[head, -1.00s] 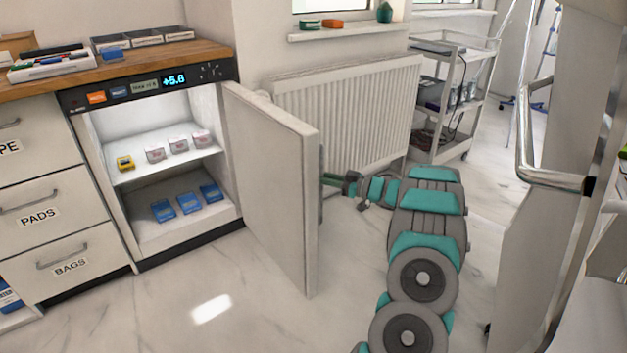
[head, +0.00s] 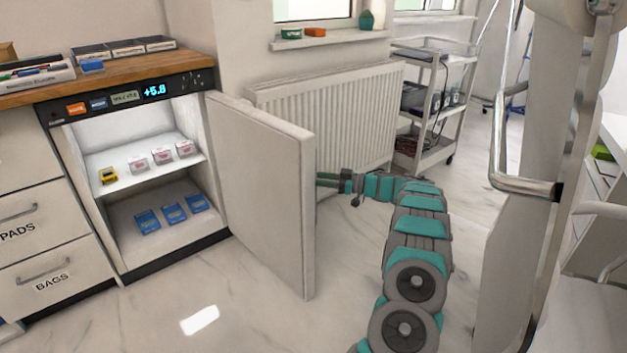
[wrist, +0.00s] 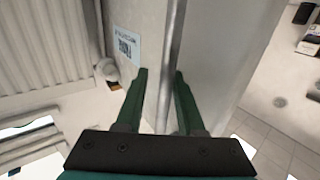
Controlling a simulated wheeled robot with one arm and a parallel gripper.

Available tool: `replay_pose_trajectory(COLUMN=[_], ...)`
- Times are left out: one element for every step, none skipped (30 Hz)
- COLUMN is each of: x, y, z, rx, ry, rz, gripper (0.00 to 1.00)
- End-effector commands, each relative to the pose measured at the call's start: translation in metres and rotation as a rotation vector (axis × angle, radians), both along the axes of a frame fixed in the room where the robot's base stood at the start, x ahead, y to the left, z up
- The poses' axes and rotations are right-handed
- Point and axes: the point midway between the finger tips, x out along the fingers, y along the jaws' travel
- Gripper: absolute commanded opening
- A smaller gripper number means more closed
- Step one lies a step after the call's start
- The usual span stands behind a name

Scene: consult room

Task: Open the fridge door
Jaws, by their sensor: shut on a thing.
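The fridge (head: 125,262) stands under the wooden counter with its lit inside showing. Its white door (head: 262,190) stands wide open, hinged at the right and swung out toward me. My gripper reaches around to the outer side of the door; in the head view its tips are hidden behind the door's free edge. In the wrist view my gripper (wrist: 160,73) has its green fingers on either side of the grey vertical handle bar (wrist: 174,40), shut on it. A printed label (wrist: 126,50) is on the door's outer face.
Inside the fridge are a yellow item (head: 108,175), pink-and-white boxes (head: 161,157) and blue packs (head: 173,212). A radiator (head: 330,125) stands behind the door, with a wheeled trolley (head: 432,150) right of it. The floor (head: 235,290) before the fridge is clear.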

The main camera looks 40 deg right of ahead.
Motion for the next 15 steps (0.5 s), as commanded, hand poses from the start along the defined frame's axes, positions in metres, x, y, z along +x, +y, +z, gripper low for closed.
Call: replay_pose_trajectory(x=[-0.0021,-0.0022,-0.0025,-0.0026,-0.0028,-0.0031,-0.0033,-0.0034,-0.0037,-0.0038,-0.0040,-0.0043,-0.0045,-0.0044,-0.0043], y=[-0.0126,-0.0132,-0.0138,-0.0142,-0.0146,-0.0150,-0.0154,-0.0157,-0.0162,-0.0165,-0.0167,-0.0172,-0.0173,-0.0168,-0.0160], z=[0.0038,0.0039,0.0040,0.0041,0.0040,0.0041,0.0040,0.0041,0.0041,0.0041,0.0040,0.0039,0.0039,0.0038,0.0036], rx=[-0.005,-0.006,-0.006,-0.006,-0.006,-0.006,-0.006,-0.006,-0.006,-0.006,-0.006,-0.006,-0.007,-0.006,-0.005], ry=[-0.006,-0.006,-0.006,-0.006,-0.005,-0.005,-0.005,-0.005,-0.005,-0.005,-0.005,-0.005,-0.004,-0.005,-0.005], rz=[-0.032,-0.033,-0.034,-0.035,-0.036,-0.037,-0.038,-0.038,-0.039,-0.040,-0.041,-0.042,-0.042,-0.041,-0.039], gripper=[0.00,0.00,0.00,0.00,0.00,0.00,0.00,0.00,0.00,0.00,0.00,0.44,0.48,0.50,0.50])
